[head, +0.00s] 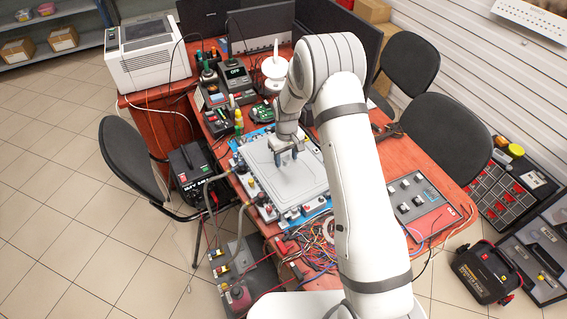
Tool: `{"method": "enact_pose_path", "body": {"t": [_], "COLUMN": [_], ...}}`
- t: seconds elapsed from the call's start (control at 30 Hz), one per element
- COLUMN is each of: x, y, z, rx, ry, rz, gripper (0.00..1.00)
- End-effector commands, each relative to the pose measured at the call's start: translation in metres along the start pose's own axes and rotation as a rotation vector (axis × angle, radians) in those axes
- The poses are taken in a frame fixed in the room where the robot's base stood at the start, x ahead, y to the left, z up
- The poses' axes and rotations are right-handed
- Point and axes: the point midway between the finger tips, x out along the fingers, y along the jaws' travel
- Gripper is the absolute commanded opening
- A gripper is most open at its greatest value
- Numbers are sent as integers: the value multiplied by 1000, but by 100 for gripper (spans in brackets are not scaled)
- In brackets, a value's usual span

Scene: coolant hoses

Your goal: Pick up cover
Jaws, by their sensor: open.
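The cover (276,184) looks like a pale grey rectangular panel with rounded corners. It lies flat on top of a unit with several connectors along its edges, on the red table. My gripper (286,160) points down over the upper middle of the cover. Its two dark fingertips are apart, with nothing seen between them. I cannot tell whether the fingertips touch the cover or hover just above it.
Hoses run from the unit's left side to a box (238,268) below. Tangled wires (318,248) lie at the front. A grey panel (418,202) lies on the right, small devices (236,75) and monitors behind. Chairs (131,157) stand on both sides of the red table.

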Motion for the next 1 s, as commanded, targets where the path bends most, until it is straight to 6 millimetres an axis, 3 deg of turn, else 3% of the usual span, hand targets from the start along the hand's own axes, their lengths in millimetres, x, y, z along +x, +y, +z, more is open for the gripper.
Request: {"method": "enact_pose_path", "body": {"t": [0.23, 0.8, 1.0], "x": [2, 1, 1], "y": [1, 1, 1], "z": [0, 0, 0], "rx": [1, 2, 2], "ry": [1, 1, 2], "rz": [0, 0, 0], "gripper": [50, 3, 3]}}
